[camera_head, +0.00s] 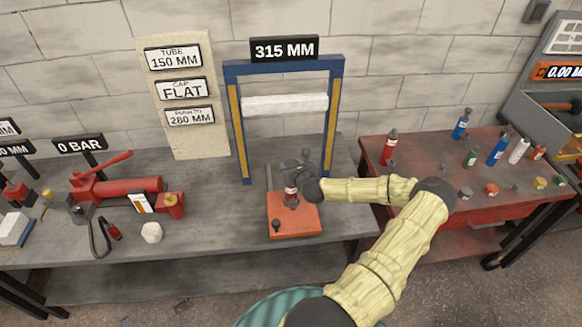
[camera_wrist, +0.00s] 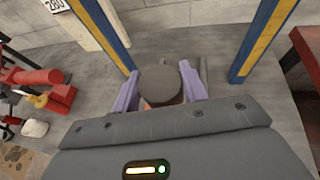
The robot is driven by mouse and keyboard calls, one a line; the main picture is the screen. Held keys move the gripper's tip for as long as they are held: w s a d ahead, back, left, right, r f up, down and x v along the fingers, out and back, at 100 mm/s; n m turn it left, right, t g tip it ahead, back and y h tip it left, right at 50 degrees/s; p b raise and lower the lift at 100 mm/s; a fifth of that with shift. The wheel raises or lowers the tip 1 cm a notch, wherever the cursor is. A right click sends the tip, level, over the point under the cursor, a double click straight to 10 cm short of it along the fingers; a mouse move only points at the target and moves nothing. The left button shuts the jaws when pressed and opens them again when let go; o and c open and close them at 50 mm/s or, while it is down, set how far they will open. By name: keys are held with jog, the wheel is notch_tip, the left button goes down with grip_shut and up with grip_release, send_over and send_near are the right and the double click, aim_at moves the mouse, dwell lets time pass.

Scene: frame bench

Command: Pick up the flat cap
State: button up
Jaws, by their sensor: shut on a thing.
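A dark grey, round, flat-topped piece, which looks like the flat cap (camera_wrist: 160,86), sits between the two purple fingers of my gripper (camera_wrist: 160,92) in the wrist view. The fingers are shut on its sides. A reddish part shows just below it.
The blue and yellow frame (camera_head: 238,130) with a white crossbar (camera_head: 285,103) stands close behind and around my gripper. The red table (camera_head: 440,205) at right holds several bottles and caps.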

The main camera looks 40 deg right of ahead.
jog(key=shift+r, duration=0.1)
notch_tip(320, 180, up, 10)
jog(key=shift+f+b, duration=0.1)
jog(key=shift+b, duration=0.9)
